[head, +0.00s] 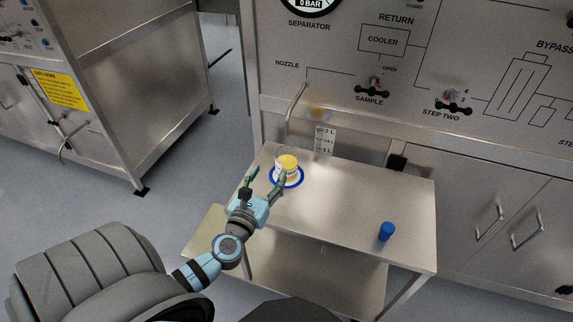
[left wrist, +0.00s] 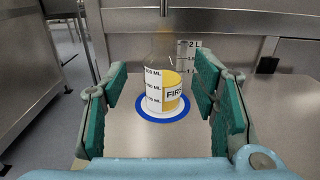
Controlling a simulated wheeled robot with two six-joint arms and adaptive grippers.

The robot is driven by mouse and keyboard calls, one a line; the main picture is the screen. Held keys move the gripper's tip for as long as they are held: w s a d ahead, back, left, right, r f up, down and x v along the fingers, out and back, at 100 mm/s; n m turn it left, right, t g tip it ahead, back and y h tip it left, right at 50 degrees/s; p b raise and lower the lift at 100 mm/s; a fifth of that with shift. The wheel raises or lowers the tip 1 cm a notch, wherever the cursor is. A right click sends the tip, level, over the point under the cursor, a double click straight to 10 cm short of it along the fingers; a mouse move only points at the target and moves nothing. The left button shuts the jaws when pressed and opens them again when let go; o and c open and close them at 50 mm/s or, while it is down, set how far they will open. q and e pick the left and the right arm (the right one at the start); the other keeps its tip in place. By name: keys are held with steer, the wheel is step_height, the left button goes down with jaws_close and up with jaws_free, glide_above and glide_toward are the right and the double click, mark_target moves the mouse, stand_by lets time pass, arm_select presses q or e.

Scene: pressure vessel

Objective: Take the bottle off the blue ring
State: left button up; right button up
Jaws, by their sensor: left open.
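The bottle (head: 286,168) is clear with yellow liquid and a white printed label. It stands upright on the blue ring (head: 299,183), which lies on the metal table near the nozzle. In the left wrist view the bottle (left wrist: 165,90) stands on a white disc edged by the blue ring (left wrist: 148,116). My left gripper (head: 265,177) is open at the near side of the bottle. In the left wrist view its green-padded fingers (left wrist: 160,100) are spread to either side, with the bottle ahead between them and not gripped. My right gripper is not in view.
The metal table (head: 335,205) has free room at its middle and right. A blue cap-like object (head: 386,231) stands near its right front. A bent nozzle pipe (head: 295,108) hangs behind the bottle, and a volume scale (head: 325,140) stands at the table's back edge.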

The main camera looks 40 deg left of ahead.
mark_target(284, 149)
arm_select(q)
steer(key=x, duration=0.7)
steer(key=b+x, duration=0.1)
steer(key=x, duration=0.6)
steer(key=shift+d, duration=0.25)
jaws_close()
